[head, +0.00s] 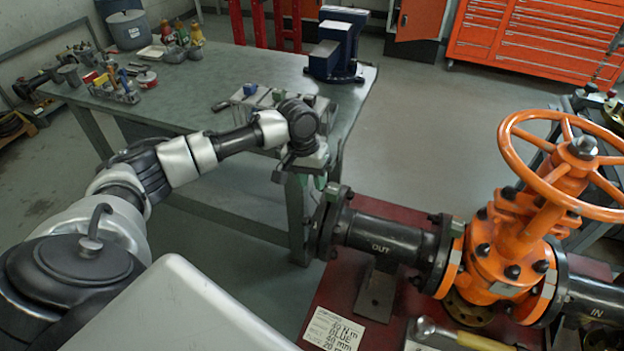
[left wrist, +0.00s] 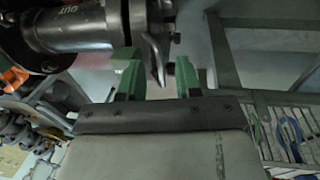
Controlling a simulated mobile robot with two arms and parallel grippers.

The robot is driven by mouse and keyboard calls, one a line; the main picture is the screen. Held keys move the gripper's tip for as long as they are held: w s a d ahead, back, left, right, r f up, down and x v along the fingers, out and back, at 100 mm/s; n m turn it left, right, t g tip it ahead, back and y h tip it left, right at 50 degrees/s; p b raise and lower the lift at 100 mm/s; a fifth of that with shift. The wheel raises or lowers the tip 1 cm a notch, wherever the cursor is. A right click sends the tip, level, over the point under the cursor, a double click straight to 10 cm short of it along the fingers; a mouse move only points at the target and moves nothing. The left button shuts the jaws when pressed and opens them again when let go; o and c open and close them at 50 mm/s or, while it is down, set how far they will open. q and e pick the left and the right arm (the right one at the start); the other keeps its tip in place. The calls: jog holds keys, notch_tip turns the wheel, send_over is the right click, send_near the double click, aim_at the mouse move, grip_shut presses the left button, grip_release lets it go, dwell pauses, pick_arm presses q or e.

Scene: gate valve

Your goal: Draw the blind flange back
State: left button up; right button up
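The dark blind flange (head: 317,228) is at the left end of the black pipe marked OUT (head: 385,235); its seam with the pipe's own flange is hard to make out. In the left wrist view, the flanged pipe end (left wrist: 137,22) is at the top, with a flat grey tab (left wrist: 153,55) sticking out. My left gripper (left wrist: 158,78) has green fingers standing apart either side of this tab, with visible gaps. In the head view, my left gripper (head: 316,182) is just above and left of the flange, partly hidden by the wrist. My right gripper is not in view.
The orange gate valve (head: 505,245) with its handwheel stands right of the pipe on a red bench (head: 345,285). A label card (head: 333,330) and a yellow-handled hammer (head: 465,338) lie in front. A green worktable (head: 200,95) with a vise (head: 338,45) stands behind my left arm.

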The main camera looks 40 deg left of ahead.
pick_arm(q)
jog(key=shift+f, duration=0.4)
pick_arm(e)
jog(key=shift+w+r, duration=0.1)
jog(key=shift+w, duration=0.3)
pick_arm(q)
jog(key=shift+c, duration=0.5)
grip_shut()
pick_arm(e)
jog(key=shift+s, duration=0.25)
